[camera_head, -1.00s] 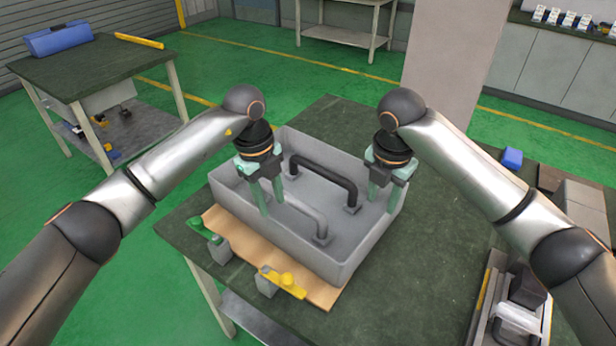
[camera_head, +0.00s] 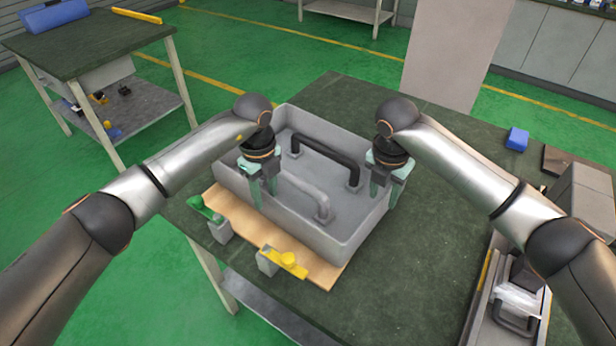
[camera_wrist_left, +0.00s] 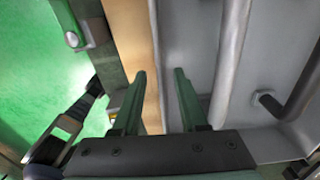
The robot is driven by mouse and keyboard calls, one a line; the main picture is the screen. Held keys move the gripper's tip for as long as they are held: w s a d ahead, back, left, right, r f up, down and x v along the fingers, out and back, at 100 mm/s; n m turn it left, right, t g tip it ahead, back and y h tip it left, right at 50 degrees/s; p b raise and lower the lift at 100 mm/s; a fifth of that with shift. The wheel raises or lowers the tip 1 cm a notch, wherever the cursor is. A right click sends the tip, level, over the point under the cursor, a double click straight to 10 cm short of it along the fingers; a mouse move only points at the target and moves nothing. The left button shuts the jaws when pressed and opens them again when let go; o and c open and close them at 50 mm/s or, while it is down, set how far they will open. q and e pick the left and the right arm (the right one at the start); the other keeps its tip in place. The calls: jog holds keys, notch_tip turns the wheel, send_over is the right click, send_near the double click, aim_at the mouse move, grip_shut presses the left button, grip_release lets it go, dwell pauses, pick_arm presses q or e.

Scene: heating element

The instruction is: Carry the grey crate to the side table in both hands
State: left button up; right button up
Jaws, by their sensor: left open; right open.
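The grey crate (camera_head: 312,234) is an open box on the dark green worktop in the middle of the head view. A black handle (camera_head: 325,150) and a grey handle (camera_head: 300,186) show inside it. My left gripper (camera_head: 264,198) is open at the crate's left wall. In the left wrist view its fingers (camera_wrist_left: 158,75) lie either side of the wall's rim, one over the wooden board and one inside the crate. My right gripper (camera_head: 384,200) is open at the right wall; its exact fit is unclear. The side table (camera_head: 110,42) appears to be the one at upper left.
A wooden board (camera_head: 310,268) with a green clamp (camera_head: 203,208) and a yellow clamp (camera_head: 285,262) lies along the crate's front left side. A blue block (camera_head: 516,139) and grey boxes (camera_head: 590,195) stand at right. Green floor separates the two tables.

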aim_at(269, 218)
pick_arm(q)
jog(key=shift+f, duration=2.75)
pick_arm(e)
jog(key=shift+w+d+f, duration=0.15)
jog(key=shift+w+f, duration=0.05)
jog(key=shift+f, duration=1.2)
jog(key=shift+w+d+f, duration=0.1)
jog(key=shift+w+f, duration=0.05)
jog(key=shift+f, duration=1.2)
pick_arm(q)
grip_shut()
pick_arm(e)
grip_shut()
jog(key=shift+d, duration=0.1)
pick_arm(q)
jog(key=shift+w+r, duration=0.1)
jog(key=shift+r, duration=0.2)
pick_arm(e)
jog(key=shift+w+r, duration=0.1)
jog(key=shift+r, duration=0.2)
